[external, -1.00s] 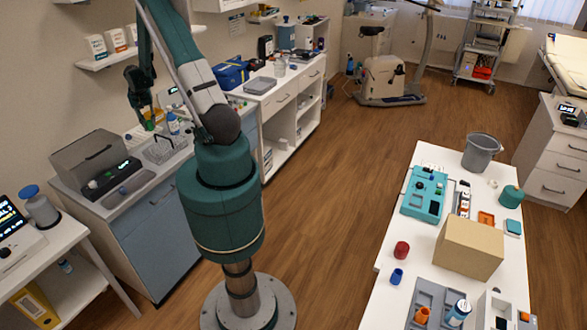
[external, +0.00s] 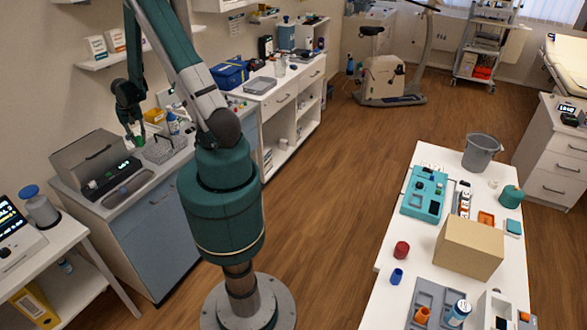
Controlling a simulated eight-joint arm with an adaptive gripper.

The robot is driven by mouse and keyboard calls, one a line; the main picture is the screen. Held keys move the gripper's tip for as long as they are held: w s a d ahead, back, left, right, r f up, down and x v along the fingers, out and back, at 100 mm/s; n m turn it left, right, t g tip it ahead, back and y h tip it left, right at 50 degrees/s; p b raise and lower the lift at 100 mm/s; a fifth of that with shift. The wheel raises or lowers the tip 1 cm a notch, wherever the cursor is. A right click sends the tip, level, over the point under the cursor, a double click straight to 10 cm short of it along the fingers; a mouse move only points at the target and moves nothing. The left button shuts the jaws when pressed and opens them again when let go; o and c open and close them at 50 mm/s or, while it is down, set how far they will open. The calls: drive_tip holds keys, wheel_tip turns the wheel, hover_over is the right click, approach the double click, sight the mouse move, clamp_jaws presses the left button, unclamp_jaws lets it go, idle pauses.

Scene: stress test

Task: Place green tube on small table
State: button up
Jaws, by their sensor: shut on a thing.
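My gripper (external: 134,136) is at the left, above the counter (external: 160,185) along the left wall. It is shut on the green tube (external: 138,141), of which only a small bright green bit shows below the fingers. The tube's full shape and tilt are too small to tell. A low white table (external: 85,243) stands at the lower left, and a long white table (external: 385,290) stands at the right. I cannot tell which one is the small table.
A grey device (external: 90,160) stands on the counter just left of my gripper. A wire rack (external: 162,150), a yellow box (external: 154,115) and a blue-capped bottle (external: 173,123) are right of it.

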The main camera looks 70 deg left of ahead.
drive_tip(key=shift+f+b, duration=0.6)
drive_tip(key=shift+f, duration=1.9)
drive_tip(key=shift+f, duration=0.15)
drive_tip(key=o, duration=0.8)
drive_tip(key=shift+c, duration=0.2)
drive_tip(key=shift+r, duration=0.2)
drive_tip(key=shift+w+d+r+p, duration=0.1)
drive_tip(key=shift+r+p, duration=0.15)
drive_tip(key=shift+r, duration=0.65)
drive_tip(key=shift+s+d+r+p, duration=0.1)
drive_tip(key=shift+r+p, duration=0.15)
drive_tip(key=shift+r, duration=0.65)
drive_tip(key=shift+w+d+r+p, duration=0.1)
drive_tip(key=shift+r+p, duration=0.15)
drive_tip(key=shift+r, duration=0.65)
drive_tip(key=shift+o, duration=0.5)
